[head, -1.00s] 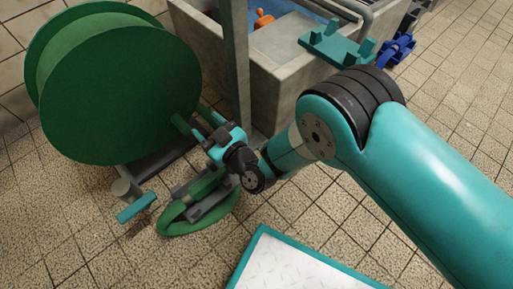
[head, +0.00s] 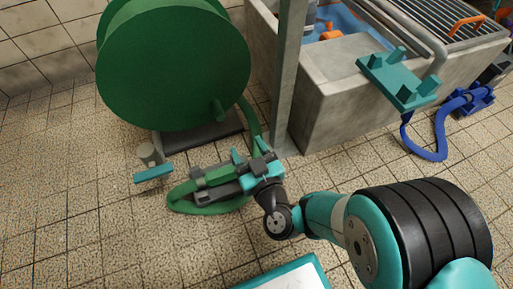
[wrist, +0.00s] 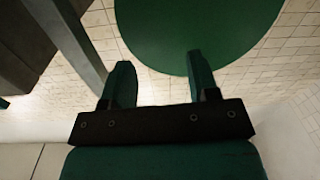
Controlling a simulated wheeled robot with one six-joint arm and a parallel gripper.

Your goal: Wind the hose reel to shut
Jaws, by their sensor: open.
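The hose reel is a large green drum (head: 172,65) at the upper left of the head view, standing on a dark base. The reel's green face (wrist: 200,30) shows beyond the fingertips. The peg cannot be made out there.
A green hose loop (head: 183,203) lies on the tiled floor. A grey post with a teal lever (head: 153,173) stands at the reel's lower left. A grey upright (head: 289,80) and a concrete basin (head: 345,105) are on the right. A blue hose (head: 442,140) hangs farther right.

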